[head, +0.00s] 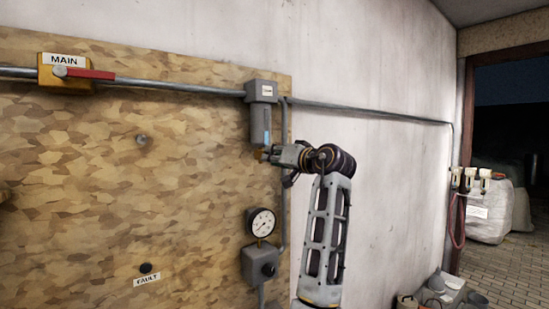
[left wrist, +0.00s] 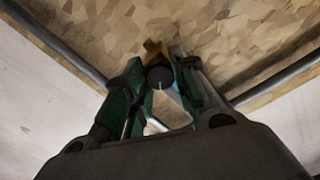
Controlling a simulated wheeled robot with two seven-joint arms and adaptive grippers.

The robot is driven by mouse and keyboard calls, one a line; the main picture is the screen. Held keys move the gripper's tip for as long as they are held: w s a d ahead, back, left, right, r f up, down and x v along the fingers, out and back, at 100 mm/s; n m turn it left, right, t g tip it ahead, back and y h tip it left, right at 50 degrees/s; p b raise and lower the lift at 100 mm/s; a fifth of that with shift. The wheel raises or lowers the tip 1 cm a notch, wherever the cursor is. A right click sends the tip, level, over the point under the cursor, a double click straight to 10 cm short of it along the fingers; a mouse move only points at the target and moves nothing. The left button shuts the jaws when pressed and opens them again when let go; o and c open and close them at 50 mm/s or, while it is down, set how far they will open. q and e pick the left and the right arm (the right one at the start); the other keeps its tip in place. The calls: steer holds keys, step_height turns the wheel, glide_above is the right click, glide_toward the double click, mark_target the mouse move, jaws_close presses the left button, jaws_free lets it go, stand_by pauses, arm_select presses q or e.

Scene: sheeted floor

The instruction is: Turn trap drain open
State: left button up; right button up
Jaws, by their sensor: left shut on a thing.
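The trap (head: 262,91) is a grey block on the pipe, with a grey bowl (head: 260,125) hanging below it. My left gripper (head: 270,154) reaches the bottom of the bowl from the right and is shut on the trap drain. In the left wrist view, the drain shows as a round dark knob (left wrist: 160,76) with a light mark, between the green-grey fingers of my left gripper (left wrist: 161,85). A yellow brass part (left wrist: 154,50) shows just beyond the knob. In the head view the gripper mostly hides the drain. My right gripper is not in view.
A yellow MAIN valve (head: 66,84) with a red lever (head: 90,74) sits on the pipe at the left. A gauge (head: 262,222) and a grey box with a dark knob (head: 262,267) are below the trap. A FAULT label (head: 147,280) is lower left.

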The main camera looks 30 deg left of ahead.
arm_select(q)
steer(key=m, duration=1)
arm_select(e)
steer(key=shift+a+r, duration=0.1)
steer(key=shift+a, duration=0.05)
arm_select(q)
steer(key=shift+m, duration=0.4)
steer(key=o, duration=1)
steer(key=shift+d, duration=0.1)
steer(key=shift+o, duration=0.2)
steer(key=shift+w, duration=0.1)
